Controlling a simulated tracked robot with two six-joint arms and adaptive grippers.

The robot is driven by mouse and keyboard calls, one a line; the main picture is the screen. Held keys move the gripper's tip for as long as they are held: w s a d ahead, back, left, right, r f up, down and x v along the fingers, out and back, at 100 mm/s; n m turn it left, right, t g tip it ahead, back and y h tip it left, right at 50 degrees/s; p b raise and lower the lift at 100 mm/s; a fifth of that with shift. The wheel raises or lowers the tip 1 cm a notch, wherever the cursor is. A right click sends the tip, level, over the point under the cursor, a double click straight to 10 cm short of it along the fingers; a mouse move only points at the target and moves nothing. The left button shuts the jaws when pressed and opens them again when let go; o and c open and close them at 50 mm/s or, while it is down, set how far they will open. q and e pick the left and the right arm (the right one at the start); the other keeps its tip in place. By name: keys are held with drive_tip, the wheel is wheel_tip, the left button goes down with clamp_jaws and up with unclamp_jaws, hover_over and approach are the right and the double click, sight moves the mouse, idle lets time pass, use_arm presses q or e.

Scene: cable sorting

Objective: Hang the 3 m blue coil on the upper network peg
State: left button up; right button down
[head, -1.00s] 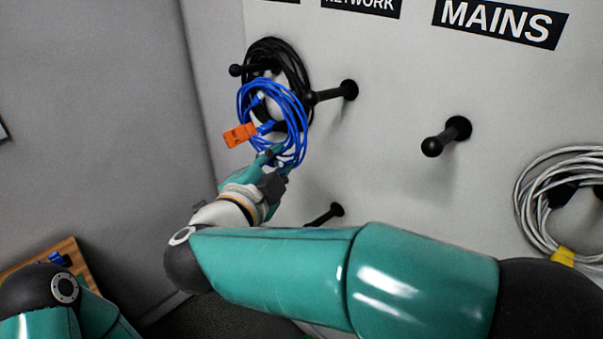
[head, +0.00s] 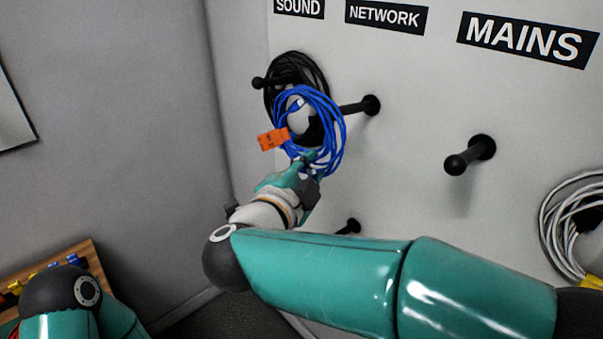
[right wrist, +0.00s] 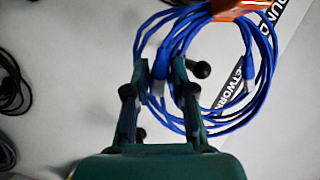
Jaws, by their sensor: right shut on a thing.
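The blue coil (head: 339,132), with an orange tag (head: 272,139), is held up in front of the board. My right gripper (head: 310,162) is shut on its lower side; in the right wrist view the blue strands (right wrist: 262,62) pass between the fingers (right wrist: 160,100). The upper network peg (head: 370,105) sticks out below the NETWORK label (head: 385,16). My left gripper is not in view.
A black coil (head: 312,70) hangs on the sound peg (head: 258,83), close behind the blue coil. A lower peg (head: 350,227) shows above my right arm. A mains peg (head: 470,155) and a white coil (head: 548,220) are to the right. A wooden rack (head: 90,255) stands at lower left.

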drive_tip(key=shift+w+d+f+b, duration=0.55)
drive_tip(key=shift+w+d+f, duration=0.15)
drive_tip(key=shift+w+d, duration=1)
drive_tip(key=shift+w+d+f+b, duration=0.7)
drive_tip(key=shift+w+d, duration=0.75)
drive_tip(key=shift+d, duration=0.5)
drive_tip(key=shift+w+d+f+b, duration=0.45)
drive_tip(key=shift+w+d+f, duration=0.3)
drive_tip(key=shift+w+d, duration=0.95)
drive_tip(key=shift+s+d+f, duration=0.1)
drive_tip(key=shift+s, duration=0.1)
drive_tip(key=c, duration=0.9)
unclamp_jaws()
